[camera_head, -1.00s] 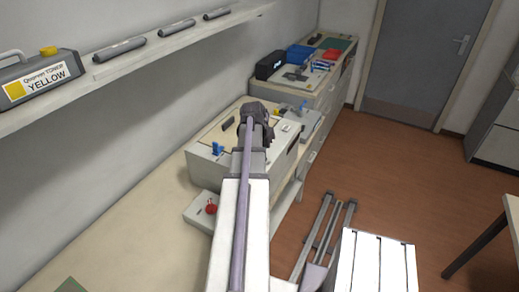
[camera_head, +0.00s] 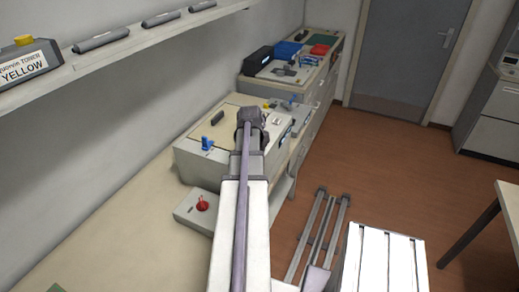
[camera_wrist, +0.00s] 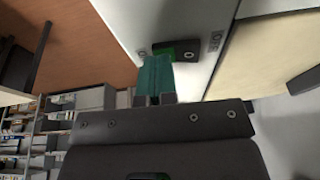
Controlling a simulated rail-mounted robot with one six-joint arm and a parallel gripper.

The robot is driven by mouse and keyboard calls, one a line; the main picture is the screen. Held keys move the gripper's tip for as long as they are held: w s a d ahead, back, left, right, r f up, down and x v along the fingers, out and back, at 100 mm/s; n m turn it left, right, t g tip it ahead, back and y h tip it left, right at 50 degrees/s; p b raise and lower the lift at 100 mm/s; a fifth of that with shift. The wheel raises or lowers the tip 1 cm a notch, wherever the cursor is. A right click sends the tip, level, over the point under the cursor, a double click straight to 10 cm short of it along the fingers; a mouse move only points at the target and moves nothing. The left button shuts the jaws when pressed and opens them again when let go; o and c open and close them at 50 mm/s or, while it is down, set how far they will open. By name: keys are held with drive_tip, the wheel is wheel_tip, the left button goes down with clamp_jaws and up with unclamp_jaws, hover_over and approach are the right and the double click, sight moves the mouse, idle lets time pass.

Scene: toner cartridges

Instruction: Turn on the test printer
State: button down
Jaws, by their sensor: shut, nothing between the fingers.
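The test printer, a cream box (camera_head: 190,165) with a blue lever on top, stands on the long bench in the head view. My arm reaches over its right side and hides part of its front. In the wrist view, a dark switch block (camera_wrist: 188,55) with a green part and a round mark sits on a pale panel (camera_wrist: 205,75). My gripper (camera_wrist: 156,62) has teal fingers shut together, with nothing between them. The fingertips are at the left end of the switch and overlap it in view; I cannot tell whether they touch. A small bluish patch (camera_head: 283,141) shows on the printer's front.
A small box with a red knob (camera_head: 202,204) sits on the bench before the printer.

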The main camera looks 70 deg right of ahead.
drive_tip(key=shift+w+r+p, duration=0.3)
drive_tip(key=shift+w, duration=0.5)
drive_tip(key=s+d+p+v, duration=0.1)
drive_tip(key=s+p+v, duration=0.1)
drive_tip(key=p+v, duration=1.1)
drive_tip(key=shift+r, duration=0.5)
